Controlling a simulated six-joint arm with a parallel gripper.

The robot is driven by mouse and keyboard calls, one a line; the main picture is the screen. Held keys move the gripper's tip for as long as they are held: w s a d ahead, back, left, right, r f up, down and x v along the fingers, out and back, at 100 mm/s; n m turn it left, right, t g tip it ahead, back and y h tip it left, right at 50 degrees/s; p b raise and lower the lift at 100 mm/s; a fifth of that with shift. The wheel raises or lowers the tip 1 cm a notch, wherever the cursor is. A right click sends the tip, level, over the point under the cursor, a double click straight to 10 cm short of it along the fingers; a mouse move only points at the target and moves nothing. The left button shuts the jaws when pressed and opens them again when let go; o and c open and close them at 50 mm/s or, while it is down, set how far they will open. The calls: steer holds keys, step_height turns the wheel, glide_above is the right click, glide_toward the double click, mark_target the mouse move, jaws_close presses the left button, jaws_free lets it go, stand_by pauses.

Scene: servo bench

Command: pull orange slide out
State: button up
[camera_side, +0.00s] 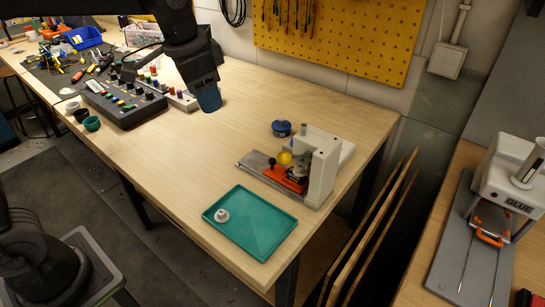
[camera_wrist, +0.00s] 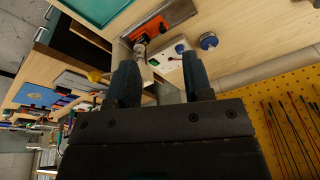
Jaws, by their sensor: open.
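An orange slide (camera_side: 287,177) with a dark part on it lies on the grey plate (camera_side: 252,162) of a white station (camera_side: 322,172) at the right of the wooden table. A yellow dome (camera_side: 285,158) is just behind it. The orange slide also shows in the wrist view (camera_wrist: 148,29), beyond my fingers. My gripper (camera_side: 209,101) hangs above the table's middle, left of the station and clear of it. In the wrist view my two dark blue fingers (camera_wrist: 160,76) are spread apart with nothing held between them.
A teal tray (camera_side: 275,219) with a small white part (camera_side: 221,215) lies at the near edge. A blue round dish (camera_side: 281,128) is behind the station. A black control box (camera_side: 124,103) stands left. A GLUE machine (camera_side: 512,175) with orange clamp stands on another bench. The table's middle is clear.

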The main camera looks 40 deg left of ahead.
steer(key=w+d+f+m+g, duration=0.1)
steer(key=w+d+f+m, duration=0.1)
steer(key=w, duration=0.4)
steer(key=m+g, duration=0.2)
glide_toward(272, 159)
step_height(272, 159, down, 9)
steer(key=shift+s+d+f, duration=0.1)
steer(key=shift+s+d, duration=0.05)
jaws_close()
